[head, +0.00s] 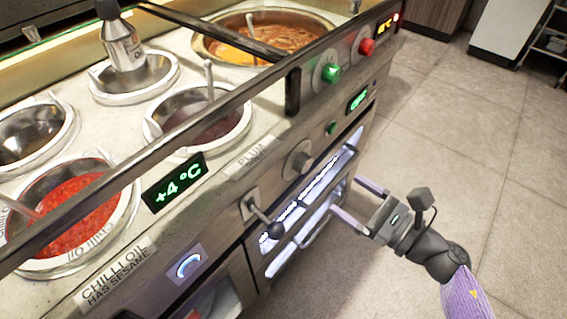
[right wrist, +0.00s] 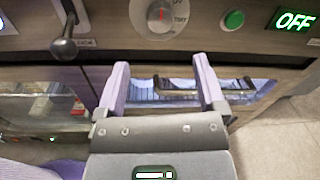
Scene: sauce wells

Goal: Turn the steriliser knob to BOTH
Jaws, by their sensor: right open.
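The steriliser knob (head: 299,160) is a round silver dial on the counter's front panel. It also shows at the top of the right wrist view (right wrist: 160,15), with a red mark on its face and small lettering around it, mostly too blurred to read. My right gripper (head: 345,194) is open and empty, in front of the panel and below the knob, apart from it. In the right wrist view its two fingertips (right wrist: 161,62) are spread below the knob. A lit display (right wrist: 293,19) to the right reads OFF. My left gripper is not in view.
A lever with a dark ball end (head: 275,228) sticks out left of the knob. A green button (right wrist: 233,20) sits to its right. Below are lit glass doors with a bar handle (right wrist: 190,92). A rail (head: 180,133) runs above the panel. Open floor lies right.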

